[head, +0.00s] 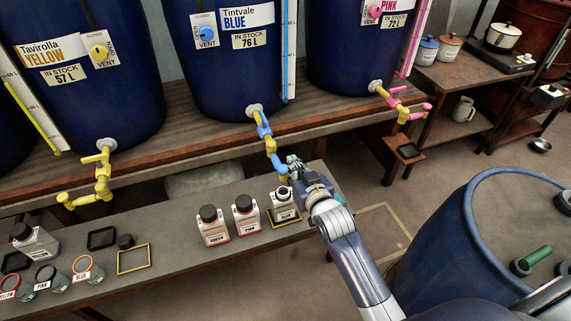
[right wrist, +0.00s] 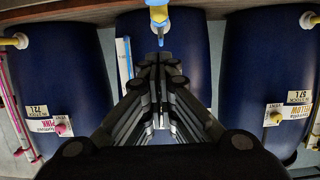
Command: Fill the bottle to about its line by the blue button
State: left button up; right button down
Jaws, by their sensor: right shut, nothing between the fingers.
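The white bottle labelled BLUE (head: 284,213) stands upright in a yellow-edged outline at the right end of the low bench. Its neck shows a dark round top, and I cannot make out its fill line or contents. The blue tap (head: 267,138) of the Tintvale Blue vat (head: 222,75) hangs above it, with a yellow lower end. My right gripper (head: 293,163) is shut and empty, close beside the tap's lower part. I cannot tell whether it touches the tap. In the right wrist view the shut fingers (right wrist: 158,62) are just below the blue-and-yellow tap (right wrist: 158,14). My left gripper is out of view.
Black-capped bottles labelled GREEN (head: 212,227) and PINK (head: 246,216) stand just left. Yellow (head: 103,175) and pink (head: 402,105) taps flank the blue one. A loose black cap (head: 125,241) and several jars lie at the bench's left. A blue barrel (head: 440,235) stands at right.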

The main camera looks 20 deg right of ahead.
send_over(285, 171)
notch_tip(285, 171, down, 2)
jog(key=shift+f, duration=0.1)
jog(key=shift+s+f, duration=0.15)
jog(key=shift+f, duration=0.75)
jog(key=shift+s+f, duration=0.1)
jog(key=shift+f, duration=0.8)
